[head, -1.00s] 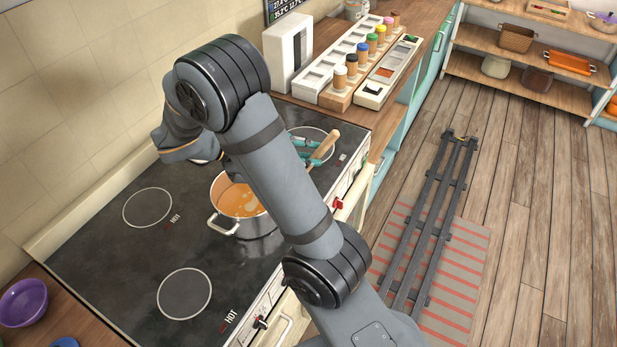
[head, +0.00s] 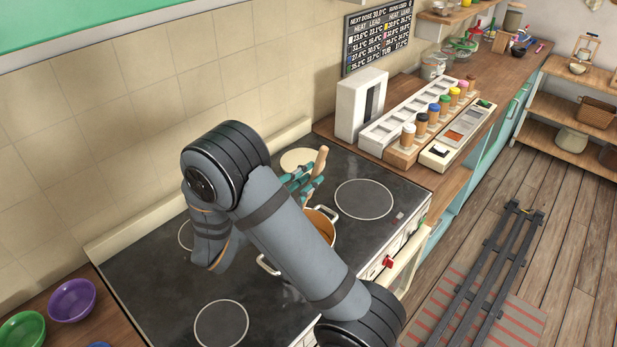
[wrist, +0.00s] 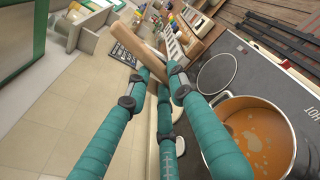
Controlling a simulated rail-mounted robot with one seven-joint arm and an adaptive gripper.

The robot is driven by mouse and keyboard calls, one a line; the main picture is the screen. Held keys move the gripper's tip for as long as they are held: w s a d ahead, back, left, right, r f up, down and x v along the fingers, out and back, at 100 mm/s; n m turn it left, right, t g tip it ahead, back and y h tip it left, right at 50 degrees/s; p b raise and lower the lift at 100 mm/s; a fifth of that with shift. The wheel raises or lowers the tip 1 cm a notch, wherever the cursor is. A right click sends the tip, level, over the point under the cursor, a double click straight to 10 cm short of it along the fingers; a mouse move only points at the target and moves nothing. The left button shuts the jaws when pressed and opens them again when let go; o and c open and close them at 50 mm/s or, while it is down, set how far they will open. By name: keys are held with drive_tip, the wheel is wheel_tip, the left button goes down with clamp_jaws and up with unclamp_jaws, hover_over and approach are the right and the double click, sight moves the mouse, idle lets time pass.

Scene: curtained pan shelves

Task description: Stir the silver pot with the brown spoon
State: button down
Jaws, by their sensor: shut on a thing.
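The silver pot (head: 329,232) of orange-brown soup stands on the dark stovetop, partly hidden behind my arm in the head view. In the wrist view the pot (wrist: 284,108) is at the lower right, with pale bits on the soup. My teal gripper (head: 308,180) is at the pot's far left side and above the stovetop. It is shut on the brown spoon (head: 321,160), whose handle stands nearly upright. In the wrist view the handle (wrist: 149,58) lies between the fingers. The spoon's lower end is hidden; no spoon shows in the visible soup.
A pale disc (head: 298,160) lies at the stove's back. A white appliance (head: 360,105) and a rack of capped jars (head: 420,130) stand on the right counter. Purple (head: 72,300) and green (head: 22,329) bowls sit at the left. The right back burner (head: 364,199) is clear.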

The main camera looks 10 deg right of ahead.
wheel_tip(320, 180, down, 11)
drive_tip(key=s+b, duration=0.3)
drive_tip(key=b, duration=0.7)
drive_tip(key=w, duration=0.5)
drive_tip(key=shift+w+a, duration=0.3)
drive_tip(key=shift+a, duration=0.1)
drive_tip(key=s, duration=0.2)
drive_tip(key=shift+s+d+p, duration=0.35)
drive_tip(key=shift+d, duration=0.05)
idle(0.3)
